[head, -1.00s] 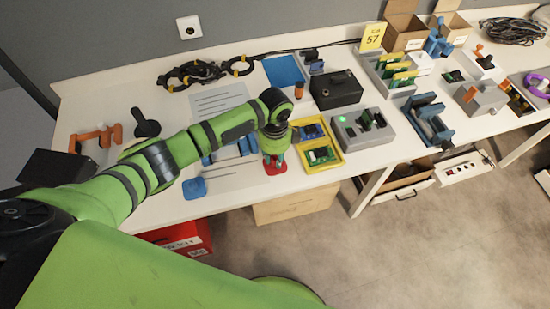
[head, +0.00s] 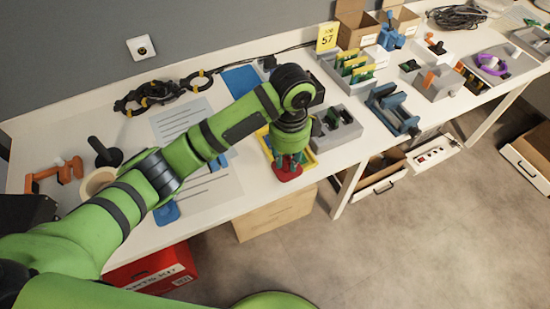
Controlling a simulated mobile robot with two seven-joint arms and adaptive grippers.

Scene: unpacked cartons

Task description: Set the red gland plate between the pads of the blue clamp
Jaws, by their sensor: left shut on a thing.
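My left gripper (head: 289,161) points down near the front edge of the table, in front of the yellow tray. It is shut on the red gland plate (head: 287,174), which shows below the fingertips. The plate looks held above the table edge; its exact height is hard to tell. The blue clamp (head: 394,109) stands to the right, near the table's front edge, apart from the gripper. I see nothing held in it, though the gap between its pads is small in this view. My right gripper is not in view.
The yellow tray (head: 311,158) is partly hidden behind my gripper. A grey fixture (head: 343,131) stands between it and the blue clamp. A grey rack (head: 333,74) with green-yellow boards is behind. An orange clamp (head: 52,173) is far left.

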